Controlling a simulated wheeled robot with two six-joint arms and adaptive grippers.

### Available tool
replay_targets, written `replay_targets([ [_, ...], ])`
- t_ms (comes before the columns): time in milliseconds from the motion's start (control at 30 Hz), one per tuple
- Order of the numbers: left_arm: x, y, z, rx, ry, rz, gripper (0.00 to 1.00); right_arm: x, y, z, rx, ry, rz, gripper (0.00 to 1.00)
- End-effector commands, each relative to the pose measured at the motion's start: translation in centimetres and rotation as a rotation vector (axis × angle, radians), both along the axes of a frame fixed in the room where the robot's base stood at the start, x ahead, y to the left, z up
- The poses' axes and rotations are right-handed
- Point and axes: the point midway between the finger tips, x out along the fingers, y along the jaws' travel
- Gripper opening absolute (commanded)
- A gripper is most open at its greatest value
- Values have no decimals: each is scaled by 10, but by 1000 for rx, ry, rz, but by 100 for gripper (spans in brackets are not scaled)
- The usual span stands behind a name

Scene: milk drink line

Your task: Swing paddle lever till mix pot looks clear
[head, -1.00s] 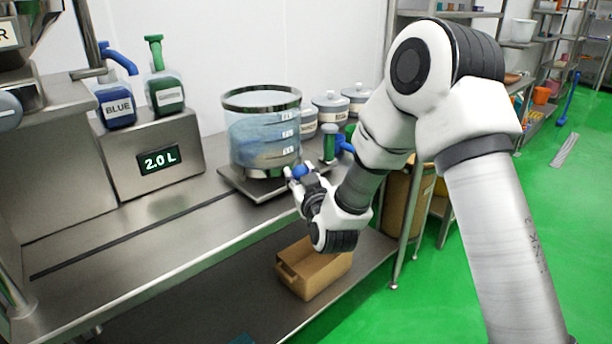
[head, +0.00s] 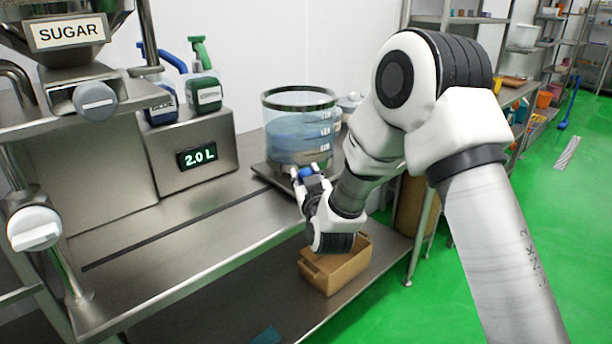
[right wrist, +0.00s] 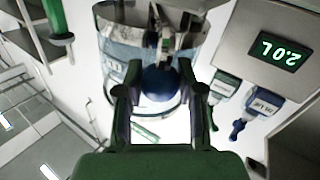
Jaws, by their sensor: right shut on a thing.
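The mix pot (head: 298,125) is a clear round vessel with a dark rim and white level marks, standing on a metal base on the counter. It holds bluish liquid that looks cloudy. The paddle lever's blue knob (head: 306,172) sits low at the front of the pot. My right gripper (head: 308,181) is shut on the knob. In the right wrist view the blue knob (right wrist: 158,82) lies between the fingers, with the pot (right wrist: 115,45) behind it. My left gripper is not in view.
A display box (head: 205,168) reading 2.0 L stands left of the pot, with blue (head: 160,105) and green (head: 204,88) jugs on it. A sugar hopper (head: 70,35) is at the far left. The front counter is clear.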

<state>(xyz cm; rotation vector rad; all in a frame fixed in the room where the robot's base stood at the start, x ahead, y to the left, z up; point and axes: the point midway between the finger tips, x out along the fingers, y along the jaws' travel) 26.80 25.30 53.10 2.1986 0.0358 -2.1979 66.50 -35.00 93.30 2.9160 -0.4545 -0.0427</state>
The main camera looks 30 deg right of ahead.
Motion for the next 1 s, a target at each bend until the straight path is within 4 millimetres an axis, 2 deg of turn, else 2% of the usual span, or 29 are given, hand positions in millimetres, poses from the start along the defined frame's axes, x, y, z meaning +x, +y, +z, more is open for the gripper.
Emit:
replay_targets([
  [233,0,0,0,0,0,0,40,0,1,0,-1,1,3,0],
  [267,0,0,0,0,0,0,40,0,1,0,-1,1,3,41],
  [300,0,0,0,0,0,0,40,0,1,-1,-1,1,2,55],
  [333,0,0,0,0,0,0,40,0,1,-1,-1,1,2,63],
  [633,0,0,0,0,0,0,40,-1,0,0,-1,1,1,63],
  [733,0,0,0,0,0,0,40,-7,3,0,-1,1,2,63],
  [867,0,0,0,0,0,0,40,-30,11,-1,-3,5,3,63],
  [1000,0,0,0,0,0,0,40,-66,23,-1,-4,5,4,63],
])
